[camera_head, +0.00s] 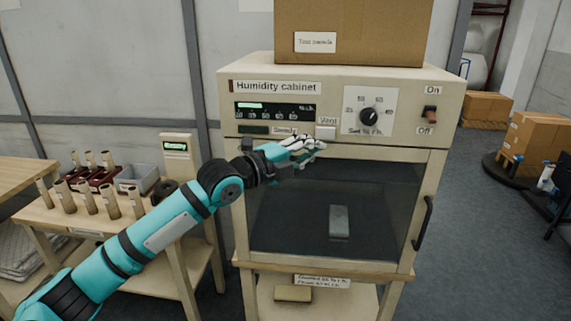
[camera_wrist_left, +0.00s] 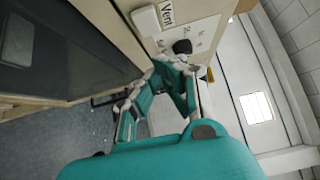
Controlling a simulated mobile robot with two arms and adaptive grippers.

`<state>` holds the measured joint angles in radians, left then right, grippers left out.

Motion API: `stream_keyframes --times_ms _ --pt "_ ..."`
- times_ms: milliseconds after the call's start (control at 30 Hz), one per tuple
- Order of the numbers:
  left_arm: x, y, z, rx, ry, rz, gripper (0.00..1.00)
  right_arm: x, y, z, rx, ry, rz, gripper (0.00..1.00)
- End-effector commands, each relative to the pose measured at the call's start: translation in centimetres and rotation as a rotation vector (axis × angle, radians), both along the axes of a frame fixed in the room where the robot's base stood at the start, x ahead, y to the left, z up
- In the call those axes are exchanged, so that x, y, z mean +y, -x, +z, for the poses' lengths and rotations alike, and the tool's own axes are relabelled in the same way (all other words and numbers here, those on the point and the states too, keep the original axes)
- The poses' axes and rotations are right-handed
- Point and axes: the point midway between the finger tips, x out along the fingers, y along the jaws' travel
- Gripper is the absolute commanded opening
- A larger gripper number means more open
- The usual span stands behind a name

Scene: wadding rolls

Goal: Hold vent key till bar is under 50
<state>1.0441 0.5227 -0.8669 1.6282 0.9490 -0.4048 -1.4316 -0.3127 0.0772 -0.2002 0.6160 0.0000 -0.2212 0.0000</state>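The humidity cabinet (camera_head: 436,160) stands in the middle of the head view. Its dark display panel (camera_head: 275,112) has a short lit green bar (camera_head: 250,105) at the left above small scale numbers that I cannot read clearly. The pale vent key (camera_head: 326,132) sits under the "Vent" label; it also shows in the left wrist view (camera_wrist_left: 146,20). My left gripper (camera_head: 318,146) is just below the vent key, in front of the cabinet. In the left wrist view the fingertips (camera_wrist_left: 152,78) come together with nothing between them, apart from the key. My right gripper is out of view.
A dial (camera_head: 369,117) and an On/Off switch (camera_head: 430,114) are right of the key. A cardboard box (camera_head: 350,25) rests on top. A side table (camera_head: 85,229) at left holds several rolls. A door handle (camera_head: 423,222) sticks out at the right.

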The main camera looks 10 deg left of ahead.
Motion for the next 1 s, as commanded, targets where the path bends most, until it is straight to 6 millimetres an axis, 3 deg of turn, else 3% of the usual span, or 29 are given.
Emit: stream_keyframes --times_ms 133,400,733,1000 --pt "2.2 2.0 -0.6 -0.001 -0.004 0.002 0.0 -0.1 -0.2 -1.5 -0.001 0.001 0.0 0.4" --pt "4.5 4.5 -0.3 0.001 -0.001 0.0 0.0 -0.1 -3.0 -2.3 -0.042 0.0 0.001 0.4" --pt "4.8 4.8 -0.2 0.003 0.0 -0.001 0.0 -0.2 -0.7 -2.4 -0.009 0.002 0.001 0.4" --pt "4.7 4.8 -0.2 0.001 0.0 -0.001 0.0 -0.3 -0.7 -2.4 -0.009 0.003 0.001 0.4"
